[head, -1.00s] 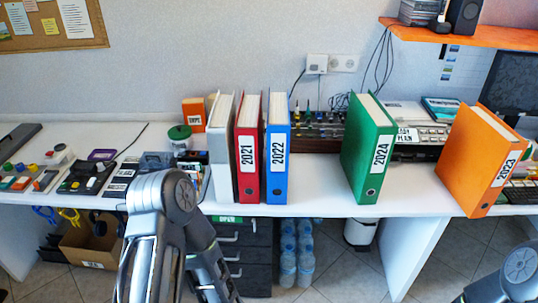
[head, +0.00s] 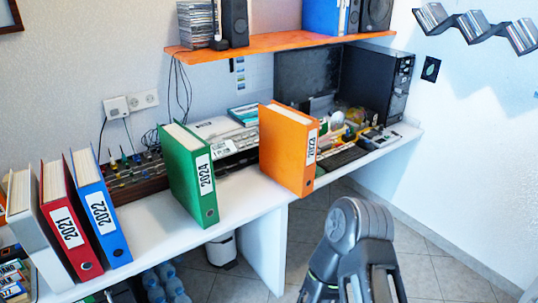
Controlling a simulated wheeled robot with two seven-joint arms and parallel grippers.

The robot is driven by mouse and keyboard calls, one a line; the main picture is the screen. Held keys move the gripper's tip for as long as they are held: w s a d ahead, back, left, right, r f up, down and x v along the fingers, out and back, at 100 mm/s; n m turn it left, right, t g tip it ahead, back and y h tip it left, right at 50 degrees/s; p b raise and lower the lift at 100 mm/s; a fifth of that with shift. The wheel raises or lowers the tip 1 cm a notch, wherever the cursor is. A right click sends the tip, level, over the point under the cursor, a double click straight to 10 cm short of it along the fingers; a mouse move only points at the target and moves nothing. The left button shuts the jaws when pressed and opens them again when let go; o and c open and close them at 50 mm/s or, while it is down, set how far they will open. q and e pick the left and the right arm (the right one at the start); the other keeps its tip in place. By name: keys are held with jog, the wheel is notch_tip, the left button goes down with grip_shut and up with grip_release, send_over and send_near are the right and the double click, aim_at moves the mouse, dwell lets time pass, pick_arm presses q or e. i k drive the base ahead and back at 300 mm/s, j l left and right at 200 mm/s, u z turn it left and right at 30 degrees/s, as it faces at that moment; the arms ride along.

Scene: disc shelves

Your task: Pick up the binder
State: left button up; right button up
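Several upright binders stand on the white desk (head: 240,205). At the left are a grey-white binder (head: 38,235), a red binder (head: 68,225) labelled 2021 and a blue binder (head: 100,210) labelled 2022, close side by side. A green binder (head: 190,175) labelled 2024 stands apart near the middle. An orange binder (head: 285,150), its label partly readable as 2023, stands to its right near the desk's front edge. Part of my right arm shows at the bottom, right of centre, in front of the desk. No gripper fingers are in view, and no binder is held.
An orange wall shelf (head: 265,45) above the desk carries discs, speakers and a blue binder (head: 325,16). A monitor (head: 307,75) and a black computer tower (head: 378,85) stand at the desk's far end. Bottles and a white bin (head: 222,248) are below. Open tiled floor (head: 440,245) lies right.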

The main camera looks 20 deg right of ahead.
aim_at(288, 137)
jog(key=i+l, duration=0.15)
jog(key=l, duration=0.25)
jog(key=i+l+u, duration=0.15)
jog(key=l, duration=0.25)
jog(key=i+l, duration=0.15)
jog(key=l, duration=0.25)
jog(key=i+l+u, duration=0.15)
jog(key=l, duration=0.25)
jog(key=i+l, duration=0.1)
jog(key=l, duration=0.35)
jog(key=i+l+u, duration=0.15)
jog(key=l, duration=0.7)
jog(key=l+u, duration=0.15)
jog(key=l, duration=0.7)
jog(key=l+u, duration=0.15)
jog(key=l, duration=0.7)
jog(key=l+u, duration=0.15)
jog(key=l, duration=0.7)
jog(key=k+l+u, duration=0.15)
jog(key=l, duration=0.7)
